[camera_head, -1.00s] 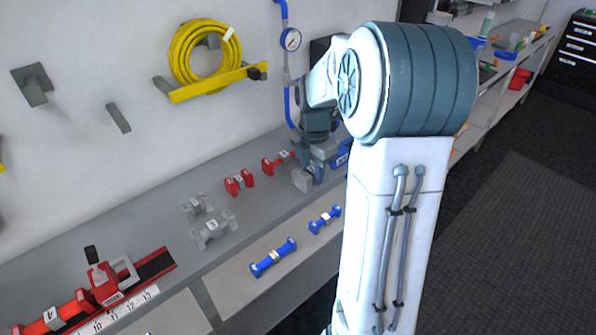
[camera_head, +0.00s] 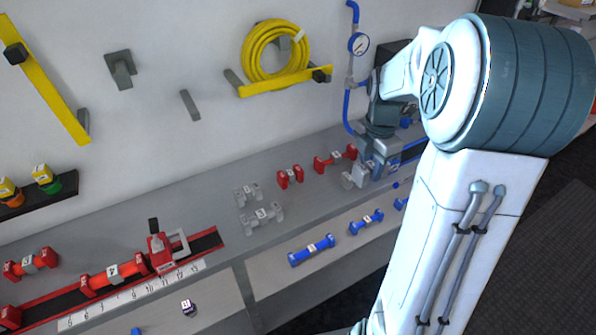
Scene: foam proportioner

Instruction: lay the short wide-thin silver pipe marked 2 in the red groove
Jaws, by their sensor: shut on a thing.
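My gripper (camera_head: 370,172) is low over the grey bench near the wall, small in view and partly hidden by its own wrist. It is shut on a silver pipe (camera_head: 352,178), whose wide end shows at the left of the jaws; its mark is too small to read. A long red-edged groove (camera_head: 207,242) with a dark bed lies at the lower left, well away from my gripper. A red pipe marked 4 (camera_head: 115,272) lies in it, beside a red slider block (camera_head: 160,256).
Two silver pieces (camera_head: 262,216) and two red pieces (camera_head: 290,177) stand on the bench between groove and gripper. Blue pipes (camera_head: 311,250) lie on the lighter front panel. A pressure gauge (camera_head: 358,44) with blue piping and a yellow hose coil (camera_head: 275,55) are on the wall.

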